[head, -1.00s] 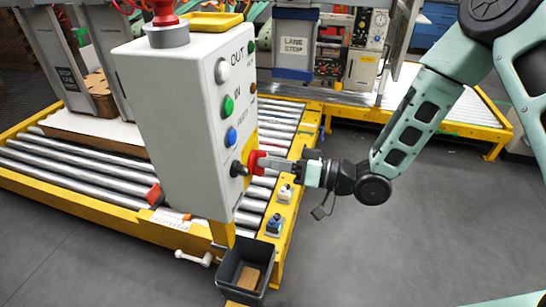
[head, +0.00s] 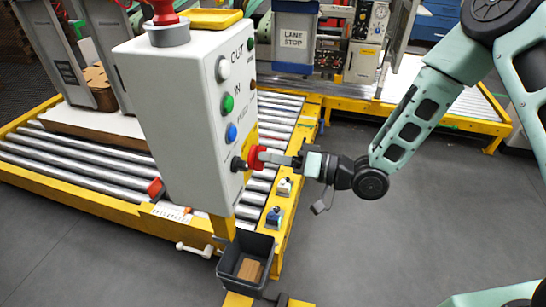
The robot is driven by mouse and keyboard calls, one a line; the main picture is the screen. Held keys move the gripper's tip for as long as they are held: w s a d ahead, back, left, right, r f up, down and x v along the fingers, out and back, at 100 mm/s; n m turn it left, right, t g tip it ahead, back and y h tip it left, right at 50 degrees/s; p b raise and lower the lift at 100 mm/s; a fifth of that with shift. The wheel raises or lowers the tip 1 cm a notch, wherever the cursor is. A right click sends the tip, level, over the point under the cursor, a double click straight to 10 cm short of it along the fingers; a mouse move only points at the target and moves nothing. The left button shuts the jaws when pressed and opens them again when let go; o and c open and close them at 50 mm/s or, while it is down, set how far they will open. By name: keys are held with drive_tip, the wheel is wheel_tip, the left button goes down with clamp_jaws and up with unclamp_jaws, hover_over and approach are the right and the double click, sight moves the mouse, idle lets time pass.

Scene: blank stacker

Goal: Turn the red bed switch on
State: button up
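A red knob (head: 255,157) sticks out from the lower right side of the white control box, beside a black knob (head: 238,164). My gripper (head: 266,157) reaches in from the right, with its grey fingertips at the red knob. They overlap it in this view; I cannot tell whether they touch or grip it, nor how far apart the fingers are. A separate red piece (head: 155,188) sits on the near edge of the roller bed (head: 90,167), left of the box. I cannot tell from its look whether it is a switch, or its position.
The control box (head: 178,120) carries white, green and blue buttons. Two small switch boxes, one white (head: 284,187) and one blue (head: 273,219), sit on the yellow rail below my gripper. A dark bin (head: 232,262) hangs in front. Open floor lies to the right.

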drive_tip(key=shift+o, duration=1.1)
drive_tip(key=b+v, duration=0.2)
drive_tip(key=v, duration=1.5)
drive_tip(key=shift+d, duration=0.2)
